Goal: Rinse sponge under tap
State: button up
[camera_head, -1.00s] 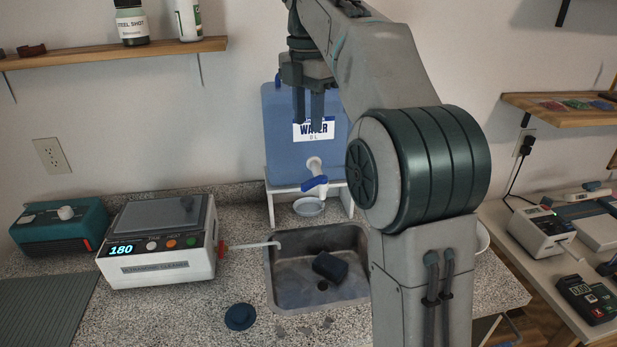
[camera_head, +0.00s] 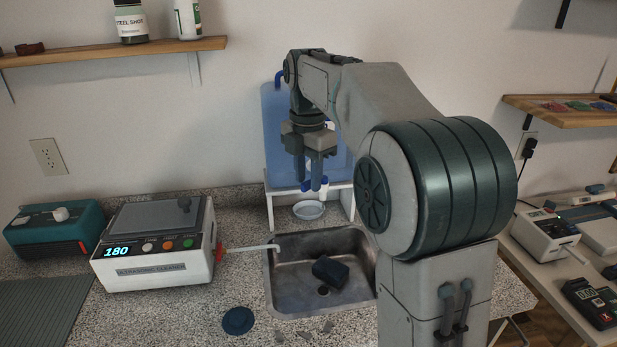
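A dark block (camera_head: 331,271), which looks like the sponge, lies in the metal sink basin (camera_head: 290,288) near the drain. A blue water tank (camera_head: 276,125) stands on a white stand behind the sink. Its tap is mostly hidden behind my gripper, with only blue and white bits showing. My gripper (camera_head: 309,186) points down in front of the tank, above and behind the basin. Its two fingers are apart with nothing visible between them. It is well above the block and not touching it.
A small dish (camera_head: 309,210) sits under the tank stand. The ultrasonic cleaner (camera_head: 155,245) stands left of the sink, with a thin pale spout (camera_head: 250,248) reaching the basin's edge. A dark blue round lid (camera_head: 238,320) lies on the front counter. My arm hides the basin's right side.

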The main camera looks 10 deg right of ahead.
jog(key=shift+f, duration=0.25)
grip_shut()
jog(key=shift+r, duration=0.1)
jog(key=shift+w+a+m+p, duration=0.1)
jog(key=shift+w+m+p, duration=0.3)
jog(key=shift+m+p, duration=0.55)
jog(key=shift+w+a+m+p, duration=0.1)
jog(key=shift+w+m+p, duration=0.35)
jog(key=shift+m+p, duration=0.55)
jog(key=shift+w+a+m+p, duration=0.1)
jog(key=shift+w+m+p, duration=0.4)
jog(key=shift+m, duration=0.75)
jog(key=shift+s, duration=0.1)
